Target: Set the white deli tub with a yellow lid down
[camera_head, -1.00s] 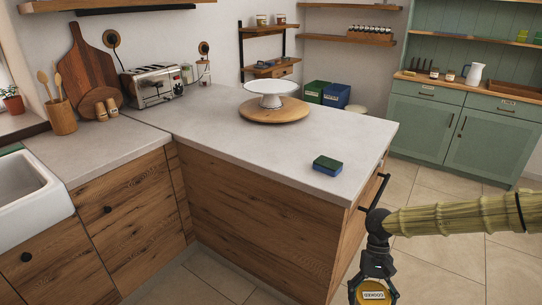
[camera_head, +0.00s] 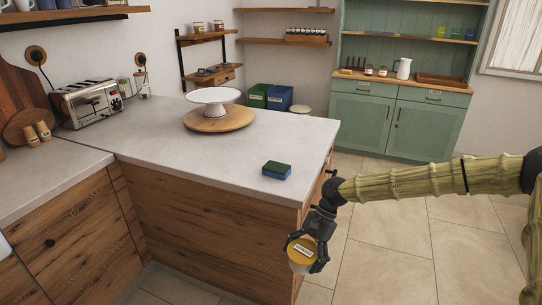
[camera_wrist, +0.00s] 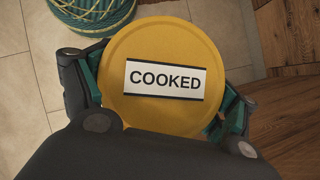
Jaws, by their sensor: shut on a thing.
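The white deli tub with a yellow lid (camera_head: 301,254) is held in my gripper (camera_head: 307,251), low in front of the counter's wooden side and below the worktop. Its lid carries a white label reading "COOKED". In the wrist view the yellow lid (camera_wrist: 165,108) fills the middle, with my gripper's fingers (camera_wrist: 165,100) closed on both sides of the tub. The tub's white wall shows only a little under the lid in the head view. The grey worktop (camera_head: 160,150) is up and to the left of the tub.
A blue and green sponge (camera_head: 277,171) lies near the worktop's right end. A white cake stand (camera_head: 213,97) stands on a round wooden board (camera_head: 219,122). A toaster (camera_head: 88,103) is at the back left. The worktop's front middle is clear.

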